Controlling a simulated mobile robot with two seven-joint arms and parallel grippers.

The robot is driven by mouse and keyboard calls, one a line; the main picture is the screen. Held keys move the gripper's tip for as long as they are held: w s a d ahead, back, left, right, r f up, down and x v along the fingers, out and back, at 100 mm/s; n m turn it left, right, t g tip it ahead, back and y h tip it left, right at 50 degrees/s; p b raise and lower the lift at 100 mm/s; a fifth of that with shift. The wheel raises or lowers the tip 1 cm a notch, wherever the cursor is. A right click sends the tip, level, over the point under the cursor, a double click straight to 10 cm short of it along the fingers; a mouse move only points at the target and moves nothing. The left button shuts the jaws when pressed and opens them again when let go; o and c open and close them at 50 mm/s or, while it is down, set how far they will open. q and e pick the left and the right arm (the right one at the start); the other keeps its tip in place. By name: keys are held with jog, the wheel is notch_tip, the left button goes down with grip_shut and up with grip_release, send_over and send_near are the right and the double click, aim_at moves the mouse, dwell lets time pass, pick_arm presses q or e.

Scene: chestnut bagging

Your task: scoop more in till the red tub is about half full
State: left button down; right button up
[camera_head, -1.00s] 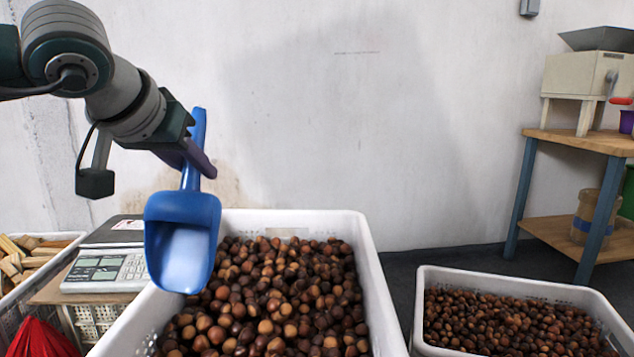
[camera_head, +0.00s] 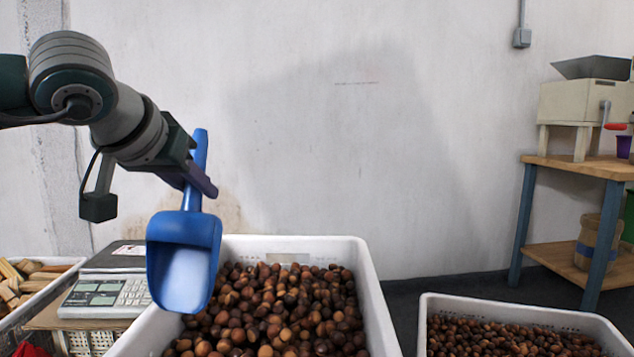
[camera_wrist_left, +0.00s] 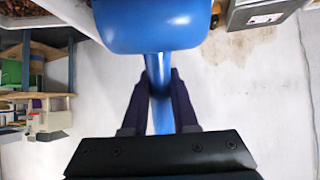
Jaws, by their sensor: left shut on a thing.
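My left gripper (camera_head: 203,184) is shut on the handle of a blue scoop (camera_head: 183,258). The scoop hangs with its bowl down, over the left rim of a white crate (camera_head: 376,290) full of brown chestnuts (camera_head: 285,310). The visible inside of the bowl looks empty. In the left wrist view the gripper fingers (camera_wrist_left: 163,92) sit either side of the blue handle, and the scoop's back (camera_wrist_left: 150,25) fills the top. I cannot make out a red tub; only a bit of something red (camera_head: 30,350) shows at the bottom left edge. My right gripper is out of view.
A scale (camera_head: 108,290) stands left of the crate, near a crate of wood pieces (camera_head: 40,272). A second white crate (camera_head: 520,310) of smaller chestnuts is at right. A wooden bench (camera_head: 580,165) carries a machine (camera_head: 582,103).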

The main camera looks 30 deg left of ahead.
pick_arm(q)
notch_tip(320, 180, up, 3)
jog(key=shift+r+p, duration=0.15)
jog(key=shift+p, duration=1.1)
jog(key=shift+f, duration=0.25)
